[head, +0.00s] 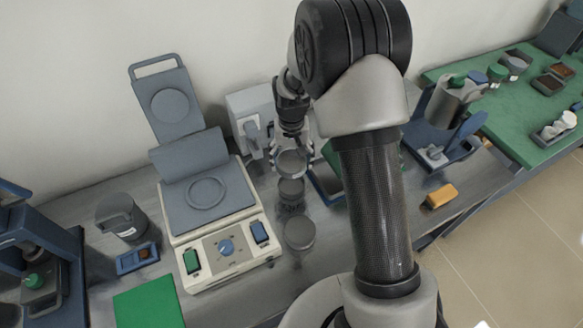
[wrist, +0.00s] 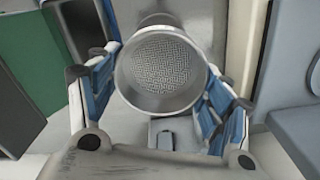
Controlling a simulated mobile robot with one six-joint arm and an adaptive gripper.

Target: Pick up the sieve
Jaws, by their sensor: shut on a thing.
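The sieve (wrist: 162,70) is a round metal cup with a woven mesh floor. It fills the middle of the wrist view, between the blue-padded fingers of my gripper (wrist: 160,88). The fingers press on its rim from both sides, so my gripper is shut on it. In the head view my gripper (head: 291,150) points down behind the bench's middle, and the sieve (head: 291,164) shows as a grey ring between the fingers. It is above a dark round container (head: 291,190); I cannot tell whether they touch.
A grey round-topped container (head: 300,233) stands just in front. A beige hotplate-like device (head: 215,240) with an upright grey lid is to the left. A white box-shaped device (head: 250,110) stands behind. A yellow block (head: 441,196) lies right, with a green-topped table (head: 490,100) beyond.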

